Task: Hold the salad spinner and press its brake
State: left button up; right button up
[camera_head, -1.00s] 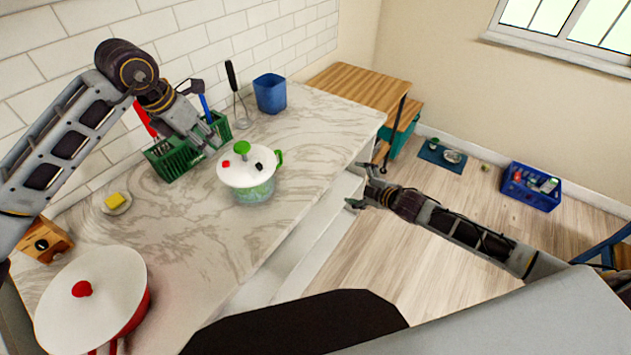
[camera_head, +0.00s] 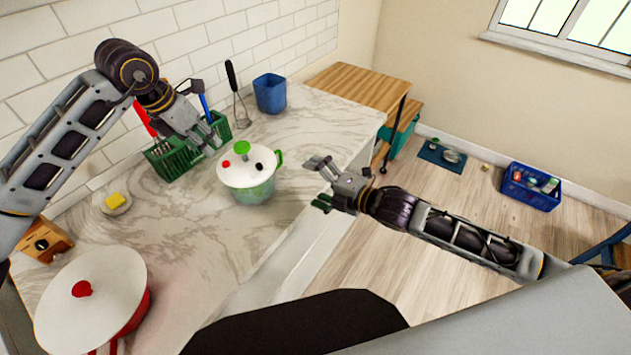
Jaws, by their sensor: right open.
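The salad spinner (camera_head: 250,186) stands upright on the marble counter, with a white lid, a green knob (camera_head: 242,147) on top, and a green handle at its right. A small red button (camera_head: 226,164) and a small black button (camera_head: 259,167) sit on the lid; I cannot tell for sure which is the brake. My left gripper (camera_head: 214,143) hangs up and left of the spinner, apart from it, its fingers appearing spread. My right gripper (camera_head: 316,183) is open and empty at the counter's front edge, right of the spinner and pointing towards it.
A green rack (camera_head: 170,164) with utensils stands behind my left gripper. A white-lidded red pot (camera_head: 98,292), a yellow sponge (camera_head: 115,200) and a wooden box (camera_head: 47,241) are at the left. Counter in front of the spinner is clear.

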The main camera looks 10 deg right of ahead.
jog(key=shift+n, duration=1.2)
jog(key=shift+f, duration=0.1)
jog(key=shift+w, duration=0.15)
jog(key=shift+x, duration=6.8)
